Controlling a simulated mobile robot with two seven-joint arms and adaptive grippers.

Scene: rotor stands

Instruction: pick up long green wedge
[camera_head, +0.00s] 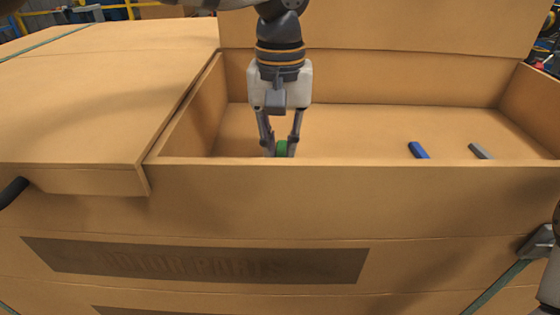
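My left gripper (281,153) reaches down into the box from above. The fingertips and the wedge's lower part are hidden at the box's front wall, so I cannot tell whether the wedge touches the floor. Part of what looks like my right gripper (548,265) shows at the right edge; its fingers cannot be made out.
A blue piece (418,150) and a grey piece (480,151) lie on the box floor to the right. The box (330,195) has a tall front wall and a raised flap behind. A closed cardboard surface (90,100) lies to the left. The middle of the box floor is clear.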

